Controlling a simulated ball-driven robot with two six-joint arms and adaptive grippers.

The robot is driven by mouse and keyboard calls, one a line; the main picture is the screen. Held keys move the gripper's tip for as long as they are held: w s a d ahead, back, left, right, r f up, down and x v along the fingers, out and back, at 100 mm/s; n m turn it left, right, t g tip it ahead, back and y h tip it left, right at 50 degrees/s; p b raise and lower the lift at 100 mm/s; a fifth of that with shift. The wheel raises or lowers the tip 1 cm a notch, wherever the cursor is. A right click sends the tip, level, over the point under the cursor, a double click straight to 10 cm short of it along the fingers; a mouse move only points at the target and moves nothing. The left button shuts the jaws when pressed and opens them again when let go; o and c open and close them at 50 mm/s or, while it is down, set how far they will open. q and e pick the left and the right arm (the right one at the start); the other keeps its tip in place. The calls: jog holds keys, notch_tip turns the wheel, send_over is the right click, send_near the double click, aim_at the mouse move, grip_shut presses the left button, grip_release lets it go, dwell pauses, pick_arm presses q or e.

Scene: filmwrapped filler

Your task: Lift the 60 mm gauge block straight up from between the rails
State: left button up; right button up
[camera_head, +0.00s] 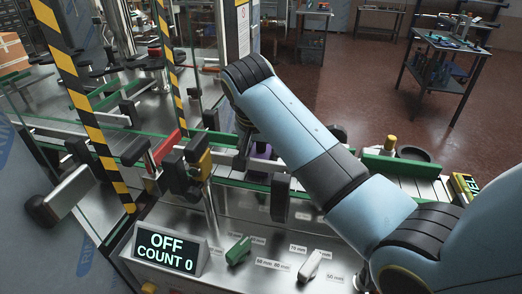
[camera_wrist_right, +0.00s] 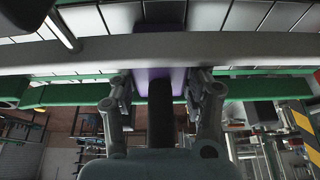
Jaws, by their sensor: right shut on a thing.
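A purple block (camera_head: 262,151) sits between the green-edged rails (camera_head: 235,181) of the conveyor; I take it for the 60 mm gauge block, though no size mark on it can be read. My right gripper (camera_head: 245,150) reaches down to it, largely hidden by my own blue arm in the head view. In the right wrist view the two fingers (camera_wrist_right: 160,92) are shut on the purple block (camera_wrist_right: 178,78), one on each side. Its lower part is hidden in the head view, and I cannot tell whether it touches the belt. My left gripper is not in view.
A counter display (camera_head: 166,250) reads OFF, COUNT 0. Black sensor brackets (camera_head: 175,170) and a striped post (camera_head: 88,110) stand left of my arm.

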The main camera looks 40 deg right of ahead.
jog(key=shift+c, duration=1.1)
jog(key=o, duration=0.6)
jog(key=c, duration=0.6)
jog(key=shift+r, duration=1.1)
jog(key=shift+r, duration=2.4)
